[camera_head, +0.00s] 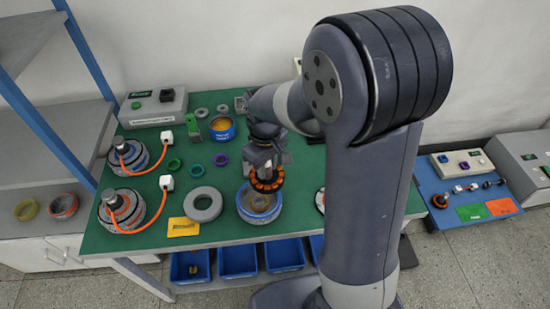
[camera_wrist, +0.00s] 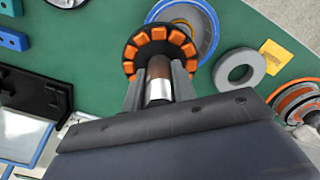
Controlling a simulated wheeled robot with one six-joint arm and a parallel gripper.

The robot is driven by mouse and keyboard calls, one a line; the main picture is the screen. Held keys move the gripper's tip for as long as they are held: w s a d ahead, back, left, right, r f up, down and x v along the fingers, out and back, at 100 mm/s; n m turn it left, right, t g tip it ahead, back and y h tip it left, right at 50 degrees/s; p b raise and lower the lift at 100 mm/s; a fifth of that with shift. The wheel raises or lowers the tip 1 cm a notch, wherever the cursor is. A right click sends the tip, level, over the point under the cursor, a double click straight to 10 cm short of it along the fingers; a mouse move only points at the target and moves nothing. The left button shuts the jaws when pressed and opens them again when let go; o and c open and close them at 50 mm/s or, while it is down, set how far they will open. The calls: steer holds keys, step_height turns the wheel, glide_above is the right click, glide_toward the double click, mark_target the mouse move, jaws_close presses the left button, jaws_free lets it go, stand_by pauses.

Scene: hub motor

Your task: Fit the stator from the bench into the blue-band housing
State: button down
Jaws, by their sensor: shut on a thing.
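The stator (camera_head: 267,181) is a dark ring with orange coils. My gripper (camera_head: 262,160) is shut on it and holds it above the green bench top. In the wrist view the stator (camera_wrist: 160,45) sits at the tips of my gripper (camera_wrist: 158,85), around a shaft with a brown and silver surface. The blue-band housing (camera_head: 259,207) stands on the bench just below the stator in the head view. In the wrist view the housing (camera_wrist: 207,22) shows behind the stator, partly hidden by it. The stator is apart from the housing, as far as I can tell.
A grey ring (camera_head: 203,204) and a yellow card (camera_head: 183,227) lie left of the housing. Two motors (camera_head: 122,211) with orange cables stand at the bench's left. A blue tin (camera_head: 222,128) stands farther back. Blue bins (camera_head: 238,261) hang below the front edge.

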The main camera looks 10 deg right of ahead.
mark_target(257, 183)
steer(key=s+a, duration=0.2)
steer(key=a, duration=0.1)
steer(key=shift+s+f, duration=0.1)
steer(key=shift+s, duration=0.15)
steer(key=shift+f+b, duration=0.6)
steer(key=shift+b, duration=0.1)
steer(key=shift+w+f+b, duration=0.1)
steer(key=shift+f+b, duration=0.45)
steer(key=shift+f, duration=0.25)
steer(key=shift+f, duration=0.1)
steer(key=shift+d+f+b, duration=0.1)
steer(key=shift+f+b, duration=0.65)
steer(key=shift+f, duration=0.15)
steer(key=shift+f, duration=0.1)
steer(key=shift+f+b, duration=0.55)
steer(key=shift+f, duration=0.1)
steer(key=shift+f, duration=0.1)
steer(key=shift+f+b, duration=0.4)
steer(key=shift+f, duration=0.05)
